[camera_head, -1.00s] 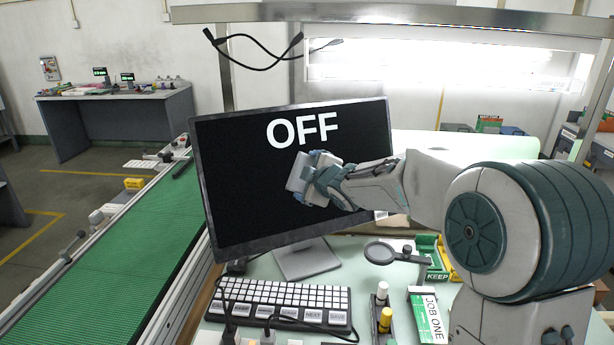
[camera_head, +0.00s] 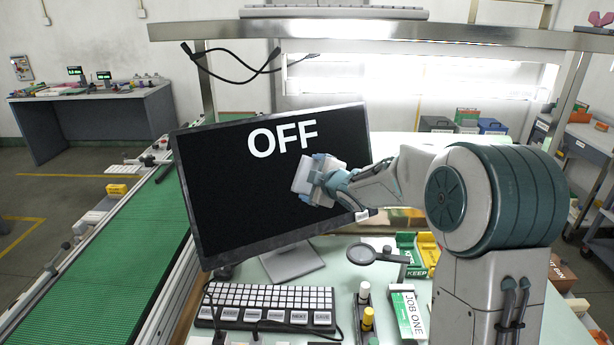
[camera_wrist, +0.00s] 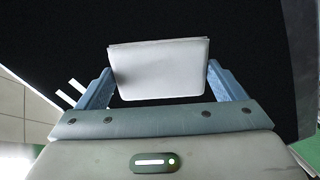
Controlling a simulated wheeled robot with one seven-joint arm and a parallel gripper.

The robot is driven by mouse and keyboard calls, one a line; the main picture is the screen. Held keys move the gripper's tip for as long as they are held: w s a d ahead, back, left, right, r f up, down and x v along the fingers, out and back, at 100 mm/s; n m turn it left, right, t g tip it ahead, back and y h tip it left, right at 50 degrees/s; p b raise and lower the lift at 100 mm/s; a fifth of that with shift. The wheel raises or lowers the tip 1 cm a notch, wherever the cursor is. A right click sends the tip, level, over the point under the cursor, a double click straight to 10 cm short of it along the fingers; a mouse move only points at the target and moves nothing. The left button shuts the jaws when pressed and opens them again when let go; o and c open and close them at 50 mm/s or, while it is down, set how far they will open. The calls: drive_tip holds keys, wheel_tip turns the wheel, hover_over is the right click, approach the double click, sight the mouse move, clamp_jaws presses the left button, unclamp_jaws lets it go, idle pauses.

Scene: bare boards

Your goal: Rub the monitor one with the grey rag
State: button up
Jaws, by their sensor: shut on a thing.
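The monitor (camera_head: 240,190) stands tilted on the bench with a black screen reading OFF; its dark screen also fills much of the wrist view (camera_wrist: 258,40). My gripper (camera_head: 318,181) is in front of the screen's right half, below and right of the lettering. In the wrist view my gripper (camera_wrist: 160,88) is shut on the grey rag (camera_wrist: 160,66), a pale folded pad between the two blue fingers. The rag also shows in the head view (camera_head: 303,174). I cannot tell whether it touches the screen.
A labelled keyboard (camera_head: 268,305) lies in front of the monitor. A magnifier (camera_head: 362,254), marker holder (camera_head: 366,318), JOB ONE box (camera_head: 407,312) and green KEEP bin (camera_head: 407,250) stand to the right. A green conveyor (camera_head: 110,270) runs along the left.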

drive_tip(key=w+d+p, duration=0.4)
drive_tip(key=d+p, duration=0.2)
drive_tip(key=d, duration=0.3)
drive_tip(key=shift+w+p, duration=0.3)
idle(0.5)
drive_tip(key=shift+s, duration=0.1)
drive_tip(key=shift+p+v, duration=0.3)
drive_tip(key=shift+v, duration=2.6)
drive_tip(key=shift+p+v, duration=0.3)
drive_tip(key=shift+v, duration=1.2)
